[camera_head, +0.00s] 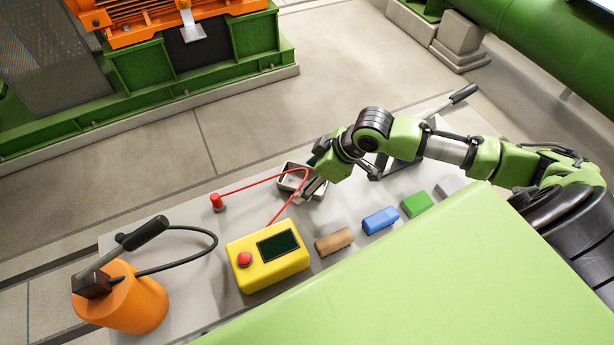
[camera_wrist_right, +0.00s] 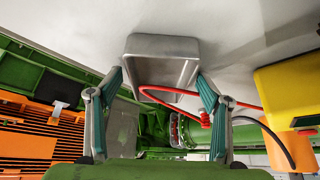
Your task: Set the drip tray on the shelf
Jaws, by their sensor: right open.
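The drip tray (camera_head: 287,184) is a small, shallow grey metal tray on the grey work surface (camera_head: 180,265) in the head view. It also shows in the wrist view (camera_wrist_right: 162,45), at the top centre. My right gripper (camera_head: 309,188) is open at the tray's right side and partly covers it. In the wrist view the right gripper's fingertips (camera_wrist_right: 159,78) stand on either side of the tray's near end; I cannot tell whether they touch it. No separate shelf can be made out. My left gripper is not in view.
A yellow box (camera_head: 270,262) with a red button has a red cable looping over by the tray to a red plug (camera_head: 217,202). Brown (camera_head: 334,241), blue (camera_head: 380,220) and green (camera_head: 416,204) blocks lie in a row. An orange cylinder (camera_head: 135,303) stands at left.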

